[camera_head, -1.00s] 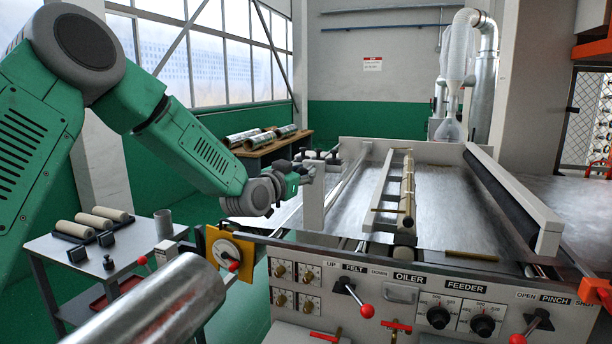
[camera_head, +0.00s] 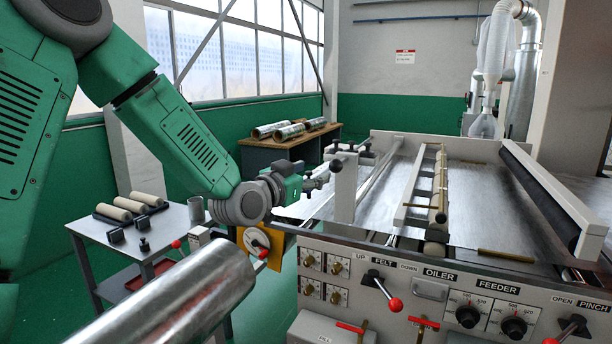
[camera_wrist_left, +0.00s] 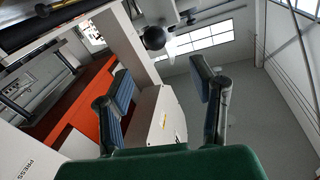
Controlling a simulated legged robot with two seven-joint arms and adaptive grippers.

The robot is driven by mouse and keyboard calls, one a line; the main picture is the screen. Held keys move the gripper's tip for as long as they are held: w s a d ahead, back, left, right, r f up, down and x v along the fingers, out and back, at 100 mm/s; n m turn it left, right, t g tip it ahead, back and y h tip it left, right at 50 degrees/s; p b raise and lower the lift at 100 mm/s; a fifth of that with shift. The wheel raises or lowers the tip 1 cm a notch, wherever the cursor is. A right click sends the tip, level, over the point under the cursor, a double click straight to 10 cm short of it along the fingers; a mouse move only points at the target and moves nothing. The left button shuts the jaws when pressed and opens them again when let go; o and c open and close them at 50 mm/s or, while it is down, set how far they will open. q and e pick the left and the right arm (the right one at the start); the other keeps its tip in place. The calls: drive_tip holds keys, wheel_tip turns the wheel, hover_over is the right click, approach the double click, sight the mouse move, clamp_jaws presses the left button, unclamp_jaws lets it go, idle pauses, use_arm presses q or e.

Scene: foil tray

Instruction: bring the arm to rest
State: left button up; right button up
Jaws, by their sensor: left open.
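My left arm comes in from the left, green with dark joints. Its gripper (camera_head: 318,178) hangs over the left front part of the machine, close beside a pale upright post (camera_head: 345,188). From the head it looks small and partly merges with the machine parts behind it. In the left wrist view the gripper (camera_wrist_left: 160,85) is open, its two blue-lined fingers apart with nothing between them. A white box-like part (camera_wrist_left: 160,118) shows behind the fingers; whether they touch it I cannot tell.
The machine's front panel (camera_head: 455,297) has knobs and red-tipped levers. A large shiny roll (camera_head: 185,295) is in the foreground. A grey cart (camera_head: 165,228) with pale rollers stands at left. A wooden table (camera_head: 290,145) with foil rolls stands behind. Green floor is open between cart and machine.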

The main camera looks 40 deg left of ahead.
use_arm(q)
drive_tip(key=shift+s, duration=1)
drive_tip(key=s+d+f+g+b, duration=0.3)
drive_tip(key=f, duration=0.9)
drive_tip(key=s+d+f+g+h+b, duration=0.1)
drive_tip(key=s+d+f+g+b, duration=0.25)
drive_tip(key=f, duration=0.95)
drive_tip(key=s+d+f+g+b, duration=0.2)
drive_tip(key=s+d+f, duration=0.1)
drive_tip(key=f, duration=0.9)
drive_tip(key=s+d+f+g+b, duration=0.2)
drive_tip(key=s+f+g+b, duration=0.1)
drive_tip(key=s+f, duration=0.9)
drive_tip(key=s+d+f+n+g+b, duration=0.1)
drive_tip(key=s+d+f+g+b, duration=0.2)
drive_tip(key=s+f+g, duration=0.3)
drive_tip(key=s+f+b, duration=0.1)
drive_tip(key=s+f, duration=0.4)
drive_tip(key=s, duration=0.3)
drive_tip(key=shift+s+d+f, duration=0.2)
drive_tip(key=shift+s+f, duration=0.1)
drive_tip(key=shift+f, duration=0.1)
